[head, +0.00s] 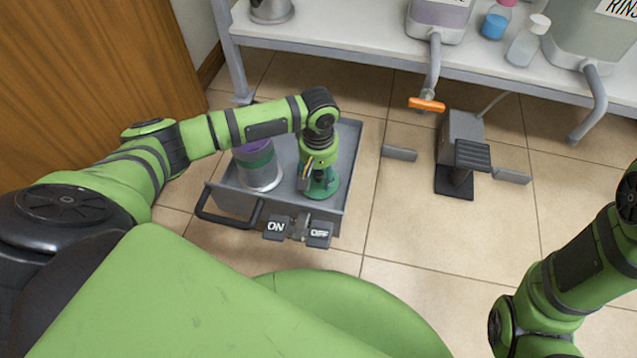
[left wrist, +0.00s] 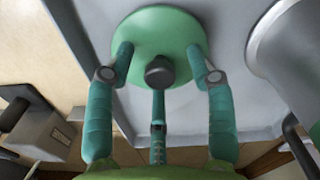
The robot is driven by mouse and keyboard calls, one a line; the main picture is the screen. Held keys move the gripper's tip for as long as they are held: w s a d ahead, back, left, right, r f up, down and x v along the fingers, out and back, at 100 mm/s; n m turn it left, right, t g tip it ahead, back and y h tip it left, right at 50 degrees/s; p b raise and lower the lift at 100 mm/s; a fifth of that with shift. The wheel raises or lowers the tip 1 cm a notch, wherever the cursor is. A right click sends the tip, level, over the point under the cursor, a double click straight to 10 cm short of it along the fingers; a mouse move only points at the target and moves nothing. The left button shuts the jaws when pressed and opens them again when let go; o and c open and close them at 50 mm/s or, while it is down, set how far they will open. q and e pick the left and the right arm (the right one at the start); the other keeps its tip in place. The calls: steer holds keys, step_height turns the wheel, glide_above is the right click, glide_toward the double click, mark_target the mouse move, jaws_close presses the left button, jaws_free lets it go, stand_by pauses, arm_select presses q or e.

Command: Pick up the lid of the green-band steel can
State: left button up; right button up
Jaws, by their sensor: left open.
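The lid (left wrist: 158,28) is a round green disc with a dark knob (left wrist: 160,70) at its centre. It appears to lie flat on the grey cart's top, and a little of it shows under my gripper in the head view (head: 322,189). My left gripper (head: 318,172) is pointed down above it. In the left wrist view its teal fingers are spread open around the knob, with nothing clearly gripped. The steel can (head: 262,176) with a green band stands upright left of the lid, purple showing at its open top. My right gripper is outside the view.
The grey cart (head: 345,150) has a black handle (head: 228,218) and ON and OFF pedals (head: 298,228) at its near side. A bench (head: 345,45) with containers and spouts runs along the back. A pedal device (head: 462,150) stands on the floor to the right.

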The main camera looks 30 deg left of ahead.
arm_select(q)
steer(key=shift+f, duration=0.2)
steer(key=c, duration=1.1)
steer(key=shift+r, duration=0.1)
